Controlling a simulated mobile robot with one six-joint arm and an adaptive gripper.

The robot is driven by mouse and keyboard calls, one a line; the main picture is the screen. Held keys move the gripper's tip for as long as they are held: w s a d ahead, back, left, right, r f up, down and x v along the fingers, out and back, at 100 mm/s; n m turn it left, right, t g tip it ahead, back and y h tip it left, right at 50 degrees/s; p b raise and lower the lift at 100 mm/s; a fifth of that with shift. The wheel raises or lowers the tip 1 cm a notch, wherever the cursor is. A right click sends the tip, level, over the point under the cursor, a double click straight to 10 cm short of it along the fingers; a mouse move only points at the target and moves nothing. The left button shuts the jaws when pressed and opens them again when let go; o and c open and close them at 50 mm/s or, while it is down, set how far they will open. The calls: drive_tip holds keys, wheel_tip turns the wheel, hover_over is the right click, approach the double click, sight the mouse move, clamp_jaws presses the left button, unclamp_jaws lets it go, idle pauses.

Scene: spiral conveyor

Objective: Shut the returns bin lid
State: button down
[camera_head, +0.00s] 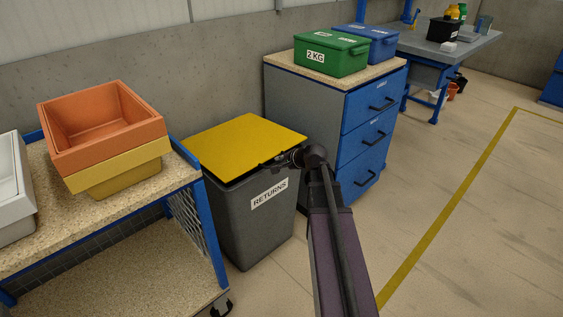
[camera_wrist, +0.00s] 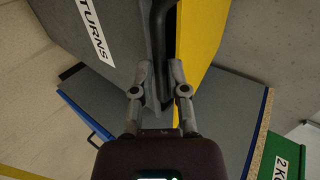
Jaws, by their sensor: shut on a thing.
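The returns bin (camera_head: 245,215) is a dark grey bin with a white RETURNS label, standing between the bench and the blue drawer cabinet. Its yellow lid (camera_head: 245,143) lies over the top, close to level, with a dark strip under its front edge. My gripper (camera_head: 287,158) is at the lid's front edge, near its right corner. In the wrist view my gripper (camera_wrist: 162,75) is shut on a dark handle (camera_wrist: 160,40) at the lid's edge, between the yellow lid (camera_wrist: 197,35) and the grey bin wall (camera_wrist: 110,70). The head view cannot show whether the lid touches the rim.
Left is a bench (camera_head: 110,215) with stacked orange (camera_head: 105,130) and yellow trays (camera_head: 120,175). Right behind the bin is the drawer cabinet (camera_head: 360,130) bearing green (camera_head: 330,55) and blue boxes (camera_head: 375,40). Open floor (camera_head: 480,220) lies to the right.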

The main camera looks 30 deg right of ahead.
drive_tip(key=f+b, duration=0.2)
drive_tip(key=f, duration=0.1)
drive_tip(key=shift+s+f+b, duration=0.3)
drive_tip(key=shift+f+b, duration=0.1)
drive_tip(key=c, duration=0.7)
unclamp_jaws()
drive_tip(key=shift+o, duration=0.3)
drive_tip(key=shift+w, duration=0.1)
drive_tip(key=shift+d, duration=0.1)
